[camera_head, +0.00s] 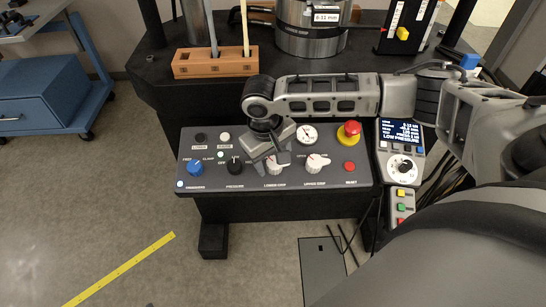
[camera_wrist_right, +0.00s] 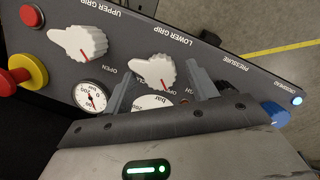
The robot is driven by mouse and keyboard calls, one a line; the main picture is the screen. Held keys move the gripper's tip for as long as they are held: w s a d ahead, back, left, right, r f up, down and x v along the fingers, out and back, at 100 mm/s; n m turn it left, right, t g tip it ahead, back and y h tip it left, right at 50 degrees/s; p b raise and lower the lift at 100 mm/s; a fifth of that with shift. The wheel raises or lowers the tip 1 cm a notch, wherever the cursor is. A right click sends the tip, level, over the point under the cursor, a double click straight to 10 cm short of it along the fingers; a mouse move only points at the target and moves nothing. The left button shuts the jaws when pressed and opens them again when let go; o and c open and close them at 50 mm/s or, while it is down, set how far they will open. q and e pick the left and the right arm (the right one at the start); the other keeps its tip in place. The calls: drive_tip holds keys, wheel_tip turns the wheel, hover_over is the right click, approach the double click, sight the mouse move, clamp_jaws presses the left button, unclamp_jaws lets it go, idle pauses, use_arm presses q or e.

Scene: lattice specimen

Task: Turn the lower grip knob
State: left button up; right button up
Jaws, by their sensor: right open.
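The lower grip knob is white with a red pointer mark, on the grey control panel (camera_head: 210,142). In the head view the lower grip knob (camera_head: 277,166) is partly covered by my right gripper (camera_head: 267,155), which is just above it. In the right wrist view the lower grip knob (camera_wrist_right: 153,74) appears between the two open fingers of the right gripper (camera_wrist_right: 164,72), beyond their tips. I cannot tell whether a finger touches it. My left gripper is not in view.
The white upper grip knob (camera_head: 316,162) is to the right, with a red reset button (camera_head: 349,167) and a red-and-yellow emergency stop (camera_head: 348,133) beyond. The black pressure knob (camera_head: 234,166) and blue knob (camera_head: 195,168) are to the left. A gauge (camera_head: 307,134) sits behind.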

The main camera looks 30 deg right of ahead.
drive_tip(key=c, duration=1)
